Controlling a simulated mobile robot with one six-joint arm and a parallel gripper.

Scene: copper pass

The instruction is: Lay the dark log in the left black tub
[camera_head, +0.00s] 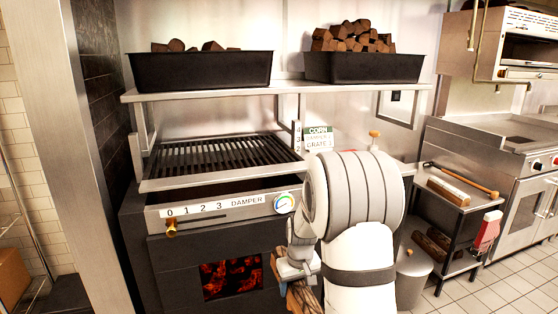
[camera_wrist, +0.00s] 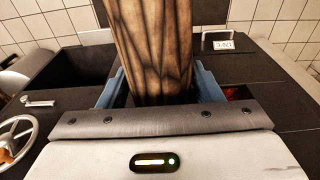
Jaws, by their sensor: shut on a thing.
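My gripper (camera_head: 297,268) is low in front of the grill and shut on a log (camera_head: 302,296). In the wrist view, the log (camera_wrist: 150,45) is brown with dark cracks and stands up between the blue fingers of my gripper (camera_wrist: 160,88). Its far end is cut off by the frame. The left black tub (camera_head: 200,72) sits on the high steel shelf, well above and to the left of my gripper. Several dark pieces show over its rim, and its floor is hidden.
A second black tub (camera_head: 363,70), heaped with dark chunks, stands on the shelf's right. The grill grate (camera_head: 222,155) lies under the shelf (camera_head: 240,92), above a glowing firebox (camera_head: 232,278). A right side cart (camera_head: 455,200) holds a paler log (camera_head: 449,191) and a long-handled tool.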

